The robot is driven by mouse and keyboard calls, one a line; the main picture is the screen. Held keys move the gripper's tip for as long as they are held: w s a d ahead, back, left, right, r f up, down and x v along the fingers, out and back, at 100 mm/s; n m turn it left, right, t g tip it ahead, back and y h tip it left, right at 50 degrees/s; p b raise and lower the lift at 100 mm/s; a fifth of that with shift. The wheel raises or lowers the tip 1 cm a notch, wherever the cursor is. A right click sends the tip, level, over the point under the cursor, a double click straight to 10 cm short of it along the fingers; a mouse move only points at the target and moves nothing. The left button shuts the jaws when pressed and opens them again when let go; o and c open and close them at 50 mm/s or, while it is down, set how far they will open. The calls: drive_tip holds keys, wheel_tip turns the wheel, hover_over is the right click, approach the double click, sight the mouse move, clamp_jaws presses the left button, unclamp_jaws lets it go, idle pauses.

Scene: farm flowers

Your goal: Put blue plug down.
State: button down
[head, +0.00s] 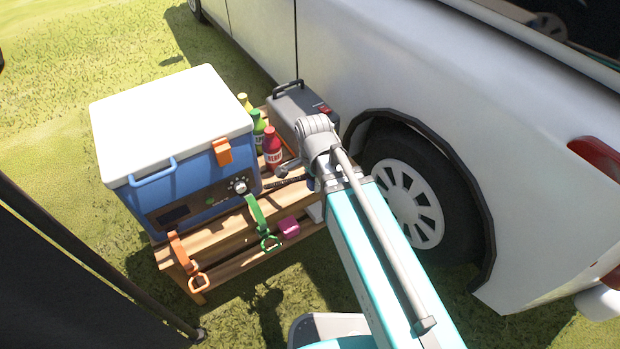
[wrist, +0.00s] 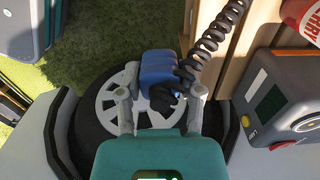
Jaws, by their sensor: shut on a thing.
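My gripper (wrist: 160,92) is shut on the blue plug (wrist: 158,66), which sits between its two grey fingers in the wrist view. The plug has a dark front end, and a black coiled cable (wrist: 207,44) runs from it up to the top right. The plug is held in the air, with the truck's wheel behind it and wooden slats to its right. In the head view my gripper (head: 312,178) is beside the right end of the wooden stand, and the plug is mostly hidden by my arm.
The wooden stand (head: 220,240) carries a blue cooler with a white lid (head: 170,115), several bottles (head: 271,148) and a grey case (head: 298,105). A control panel with a dial (head: 237,186) is at its front. A white truck (head: 380,65) with a wheel (head: 410,200) stands close on the right.

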drive_tip(key=w+f+b, duration=0.2)
drive_tip(key=w, duration=0.1)
drive_tip(key=w+a+f+b, duration=0.1)
drive_tip(key=w+f+b, duration=0.1)
drive_tip(key=w, duration=0.1)
drive_tip(key=w+a+f+b, duration=0.1)
drive_tip(key=w+f+b, duration=0.1)
drive_tip(key=w+f, duration=0.1)
drive_tip(key=shift+w+b, duration=0.3)
drive_tip(key=shift+w, duration=0.25)
drive_tip(key=shift+w+f+b, duration=0.6)
drive_tip(key=shift+f, duration=0.05)
drive_tip(key=shift+w+a+f+b, duration=0.1)
drive_tip(key=shift+w+f+b, duration=0.35)
drive_tip(key=shift+f+b, duration=1.55)
drive_tip(key=shift+b, duration=0.05)
drive_tip(key=shift+f+b, duration=0.55)
drive_tip(key=shift+f, duration=0.05)
drive_tip(key=shift+c, duration=1.2)
unclamp_jaws()
